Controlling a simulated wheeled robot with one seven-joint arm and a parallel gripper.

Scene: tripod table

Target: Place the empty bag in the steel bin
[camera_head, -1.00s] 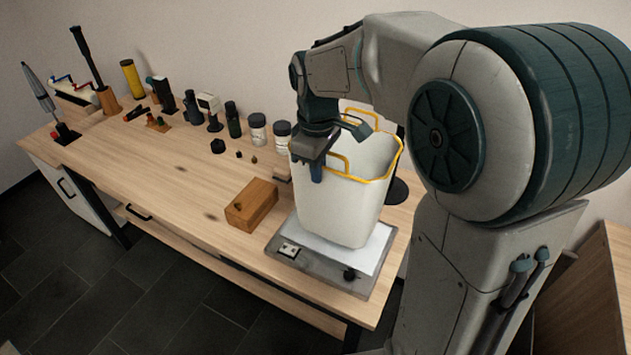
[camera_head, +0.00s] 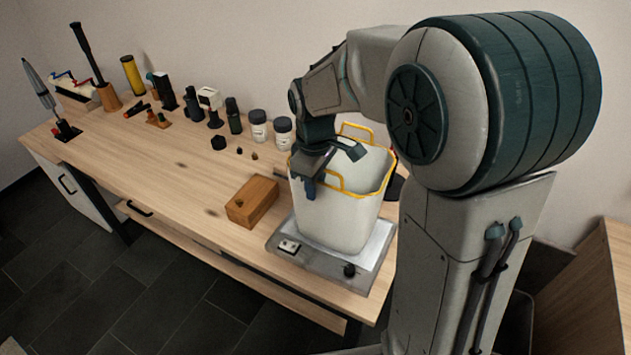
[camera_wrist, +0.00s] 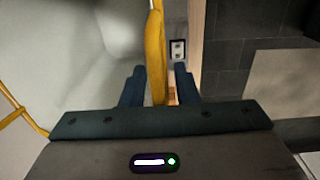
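The bag (camera_head: 338,215) is a white, open-topped, upright container with a yellow rim and two yellow handles. It stands on a grey scale-like platform near the table's right end and looks empty in the part of its inside that shows. My gripper (camera_head: 311,190) is at the bag's left rim, pointing down. In the wrist view the yellow rim or handle (camera_wrist: 157,60) passes between my two fingers (camera_wrist: 160,85). A gap shows at the right finger, so the gripper looks open around it. I cannot make out a steel bin in either view.
The platform (camera_head: 285,246) has a dark knob. A wooden block (camera_head: 252,201) lies left of it on the table (camera_head: 160,185). Jars (camera_head: 259,126), bottles and tools line the back edge. A wooden surface (camera_head: 590,285) stands at right. The floor in front is clear.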

